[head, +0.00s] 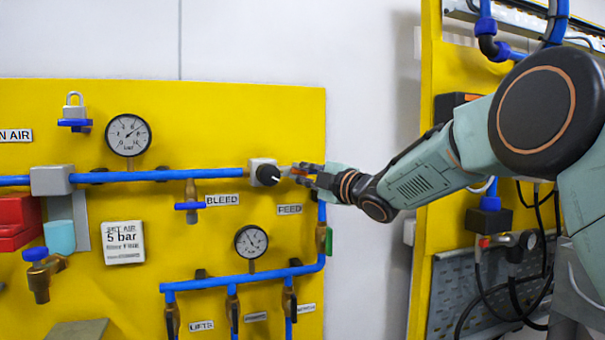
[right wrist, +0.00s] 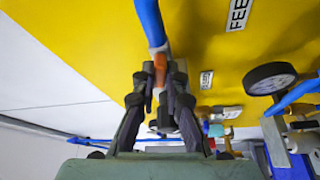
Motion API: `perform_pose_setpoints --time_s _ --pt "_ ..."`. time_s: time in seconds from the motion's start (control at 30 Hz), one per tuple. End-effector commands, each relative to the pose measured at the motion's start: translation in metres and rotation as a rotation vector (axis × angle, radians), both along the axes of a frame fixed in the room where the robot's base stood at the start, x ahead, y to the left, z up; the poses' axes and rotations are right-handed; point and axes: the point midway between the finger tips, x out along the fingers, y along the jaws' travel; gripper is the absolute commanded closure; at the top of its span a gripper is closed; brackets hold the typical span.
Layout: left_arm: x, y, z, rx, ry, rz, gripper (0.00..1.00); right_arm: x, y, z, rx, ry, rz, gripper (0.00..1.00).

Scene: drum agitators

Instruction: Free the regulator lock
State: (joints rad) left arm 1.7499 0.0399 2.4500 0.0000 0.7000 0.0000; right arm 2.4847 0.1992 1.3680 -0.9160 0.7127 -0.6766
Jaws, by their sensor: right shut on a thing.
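A grey block with a round black knob (head: 267,174) sits on the blue pipe of the yellow panel, above the FEED label (head: 289,210). My right gripper (head: 302,174) is just right of this knob. It is shut on a small orange-brown piece (right wrist: 160,68), which shows between the fingers in the right wrist view, at the end of a blue pipe (right wrist: 150,22). The fingers hide much of this piece, and I cannot tell whether it is the regulator lock. My left gripper is not in view.
A gauge (head: 128,135) is at the upper left and a second gauge (head: 251,241) is below the knob. The 5 bar sign (head: 123,242) is lower left. Bare white wall (head: 365,70) lies between the panels.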

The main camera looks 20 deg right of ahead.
Motion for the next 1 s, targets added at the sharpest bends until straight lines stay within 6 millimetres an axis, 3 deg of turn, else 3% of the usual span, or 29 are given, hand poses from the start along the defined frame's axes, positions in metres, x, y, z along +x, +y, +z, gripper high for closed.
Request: perform_pose_setpoints --time_s 0.4,1.0 --pt "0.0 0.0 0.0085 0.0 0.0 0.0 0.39 0.0002 -0.0002 0.0016 -0.226 -0.008 0.0 1.0" --pt "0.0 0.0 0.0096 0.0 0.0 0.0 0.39 0.0001 0.0 0.0005 -0.277 -0.009 0.0 1.0"
